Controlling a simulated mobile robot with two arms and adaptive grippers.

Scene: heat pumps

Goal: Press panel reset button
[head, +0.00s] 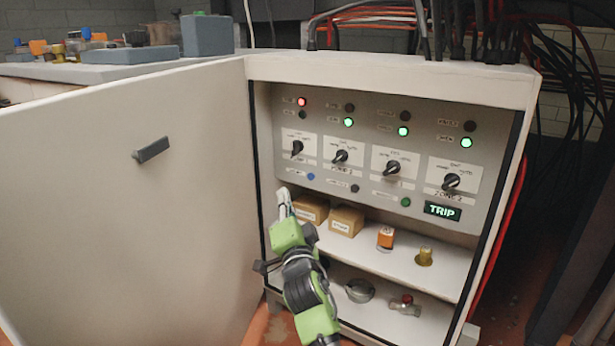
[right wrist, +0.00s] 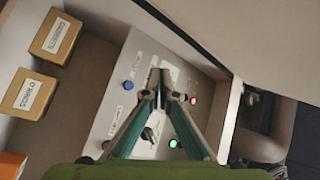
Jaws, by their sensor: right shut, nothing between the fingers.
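The grey control panel (head: 380,125) sits inside the open cabinet in the head view. Its lower row has a blue button (head: 311,177) at the left, a dark button (head: 355,188) and a green button (head: 405,201), with labels too small to read. The blue button also shows in the right wrist view (right wrist: 128,85), left of my fingertips. My right gripper (head: 284,197) is shut and empty, close to the panel's lower left corner. Its fingertips (right wrist: 160,78) appear in front of the panel; I cannot tell whether they touch it. My left gripper is out of view.
The open cabinet door (head: 120,210) fills the left. Two cardboard boxes (head: 346,221), an orange part (head: 386,237) and a brass part (head: 424,257) stand on the shelf below the panel. Four-way rows of knobs and lamps lie above; a lit TRIP display (head: 442,211) is at right.

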